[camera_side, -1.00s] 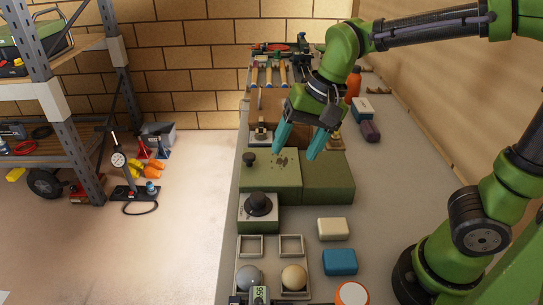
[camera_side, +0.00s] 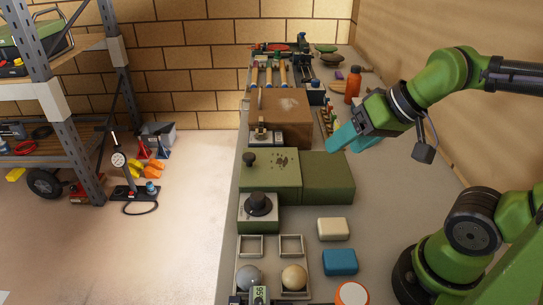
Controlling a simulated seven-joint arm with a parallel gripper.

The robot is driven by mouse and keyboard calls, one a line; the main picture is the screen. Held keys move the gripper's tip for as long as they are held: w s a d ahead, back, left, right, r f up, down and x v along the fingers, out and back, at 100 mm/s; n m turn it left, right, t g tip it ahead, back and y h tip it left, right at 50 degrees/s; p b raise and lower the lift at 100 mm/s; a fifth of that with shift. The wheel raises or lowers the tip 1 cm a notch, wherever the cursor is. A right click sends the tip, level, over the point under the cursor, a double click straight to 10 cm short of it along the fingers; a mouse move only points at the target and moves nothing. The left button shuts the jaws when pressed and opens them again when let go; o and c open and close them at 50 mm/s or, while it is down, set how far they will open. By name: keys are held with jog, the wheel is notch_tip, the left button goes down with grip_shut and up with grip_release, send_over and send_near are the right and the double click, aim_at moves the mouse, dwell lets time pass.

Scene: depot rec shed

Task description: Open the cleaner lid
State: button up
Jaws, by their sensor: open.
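A green box (camera_side: 262,184) on the bench has a black knob (camera_side: 250,158) at its back left and a dark speckled patch on top. A plain green block (camera_side: 328,178) sits against its right side. A smaller green box with a large black dial (camera_side: 259,204) stands in front. I cannot tell which of these parts is the cleaner lid; no raised lid shows. My gripper (camera_side: 344,149) is open with teal fingers, empty. It is above the bench, behind and right of the plain green block, apart from the knob.
A brown box (camera_side: 281,119) stands behind the green box. An orange bottle (camera_side: 353,85) is at the back right. A cream block (camera_side: 332,229) and a blue block (camera_side: 340,262) lie in front. A grey tray (camera_side: 270,261) holds two balls.

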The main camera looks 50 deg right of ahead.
jog(key=g+h, duration=0.2)
jog(key=g, duration=0.5)
send_over(249, 156)
jog(key=shift+m, duration=0.3)
notch_tip(249, 156, down, 15)
jog(key=shift+w+f, duration=0.1)
jog(key=shift+f, duration=0.05)
grip_shut()
